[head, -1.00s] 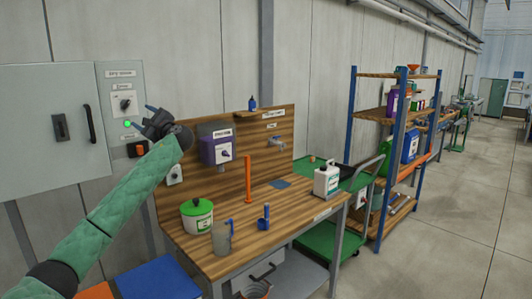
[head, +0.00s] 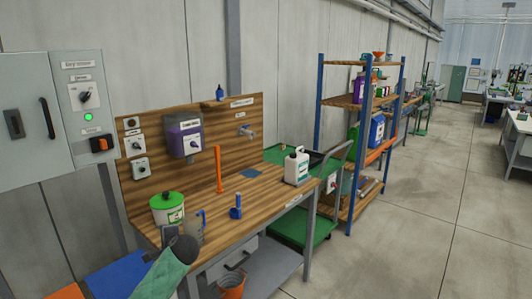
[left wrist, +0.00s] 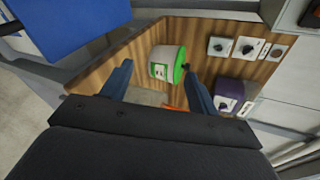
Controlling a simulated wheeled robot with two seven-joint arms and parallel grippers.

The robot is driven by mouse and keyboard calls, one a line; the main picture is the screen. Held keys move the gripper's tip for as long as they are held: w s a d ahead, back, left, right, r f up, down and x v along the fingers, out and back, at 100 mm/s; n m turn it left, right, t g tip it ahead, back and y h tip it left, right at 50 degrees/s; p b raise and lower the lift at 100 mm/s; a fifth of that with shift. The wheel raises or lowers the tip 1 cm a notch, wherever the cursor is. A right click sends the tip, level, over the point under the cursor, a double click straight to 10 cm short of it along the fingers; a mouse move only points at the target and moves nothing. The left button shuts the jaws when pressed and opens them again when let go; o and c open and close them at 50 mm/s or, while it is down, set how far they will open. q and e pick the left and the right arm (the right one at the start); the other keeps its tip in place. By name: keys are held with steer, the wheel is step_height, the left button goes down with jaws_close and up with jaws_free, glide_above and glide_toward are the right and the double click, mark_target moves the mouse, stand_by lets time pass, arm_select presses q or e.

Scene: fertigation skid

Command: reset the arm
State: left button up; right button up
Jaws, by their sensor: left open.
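My left arm (head: 160,272) comes in low at the bottom of the head view, in front of the bench's near left corner. A white tub with a green lid (left wrist: 166,62) lies beyond the fingers and also shows in the head view (head: 167,209). My right gripper is in neither view.
The wooden bench (head: 262,191) holds a jug (head: 194,228), a blue-handled item (head: 236,207), an orange post (head: 218,170) and a white canister (head: 297,167). A grey panel (head: 80,72) with a lit green lamp (head: 88,117) hangs at left.

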arm_select(q)
steer(key=s+d+f+n+g+h, duration=0.2)
steer(key=s+d+f+h, duration=0.15)
steer(key=s+f, duration=0.6)
steer(key=s+d+f+n+g+h, duration=0.15)
steer(key=s+d+f, duration=0.45)
steer(key=s, duration=0.6)
steer(key=s+d+f+n+g+h, duration=0.1)
steer(key=s+d+f+n+h, duration=0.15)
steer(key=s, duration=1.15)
steer(key=s+d+f+n+g+h, duration=0.15)
steer(key=s+n, duration=0.25)
steer(key=s, duration=1.1)
step_height(320, 180, down, 36)
steer(key=d+g, duration=0.2)
steer(key=s+f, duration=0.5)
steer(key=f, duration=0.7)
steer(key=shift+s+a+f, duration=0.15)
steer(key=shift+f, duration=0.05)
